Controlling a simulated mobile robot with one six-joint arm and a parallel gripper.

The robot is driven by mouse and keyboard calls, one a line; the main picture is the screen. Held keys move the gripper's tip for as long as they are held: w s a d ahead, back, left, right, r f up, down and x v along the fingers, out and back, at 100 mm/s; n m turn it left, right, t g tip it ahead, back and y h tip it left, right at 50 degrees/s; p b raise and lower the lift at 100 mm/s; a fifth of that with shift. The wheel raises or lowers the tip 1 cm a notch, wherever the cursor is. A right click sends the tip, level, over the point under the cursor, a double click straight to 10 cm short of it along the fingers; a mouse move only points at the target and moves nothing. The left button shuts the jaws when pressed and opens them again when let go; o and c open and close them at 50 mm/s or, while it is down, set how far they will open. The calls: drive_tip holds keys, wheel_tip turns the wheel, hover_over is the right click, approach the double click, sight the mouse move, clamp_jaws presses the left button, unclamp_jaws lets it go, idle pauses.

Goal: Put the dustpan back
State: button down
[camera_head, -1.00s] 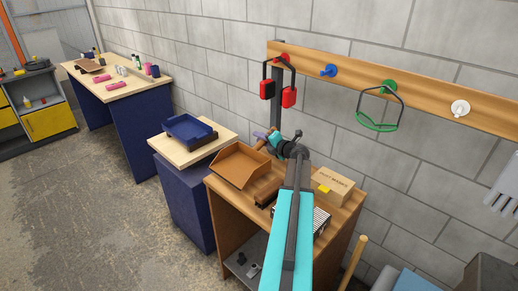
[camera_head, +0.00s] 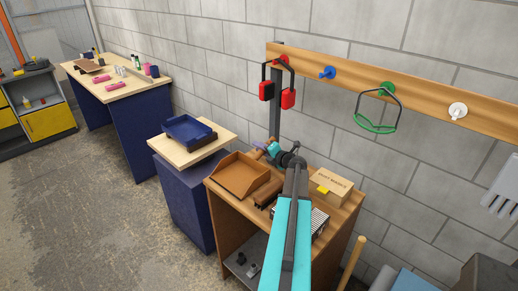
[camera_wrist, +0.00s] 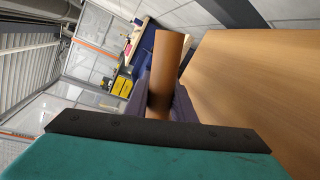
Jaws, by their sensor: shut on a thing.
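The brown open-fronted dustpan (camera_head: 238,176) is at the left end of the wooden bench in the head view. My gripper (camera_head: 266,149) is at its back right, over the bench. In the wrist view my gripper's purple fingers (camera_wrist: 160,98) are shut on the dustpan's brown round handle (camera_wrist: 169,62). The far end of the handle sticks out beyond the fingers. I cannot tell whether the pan touches the bench top. My forearm hides part of the bench.
The bench (camera_head: 348,212) also bears a cardboard box (camera_head: 331,185). A blue tray (camera_head: 188,131) sits on a stand to the left. On the wall rail (camera_head: 430,95), red ear muffs (camera_head: 288,98) and green goggles (camera_head: 376,126) hang; blue (camera_head: 327,72) and white (camera_head: 457,110) pegs are bare.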

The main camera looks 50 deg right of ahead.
drive_tip(key=shift+f, duration=0.15)
drive_tip(key=c, duration=1.5)
unclamp_jaws()
drive_tip(key=shift+s, duration=0.15)
drive_tip(key=b+v, duration=0.3)
drive_tip(key=v, duration=0.7)
drive_tip(key=shift+s+a+b, duration=0.1)
drive_tip(key=shift+a+b, duration=0.05)
drive_tip(key=shift+b, duration=0.25)
drive_tip(key=shift+v, duration=0.8)
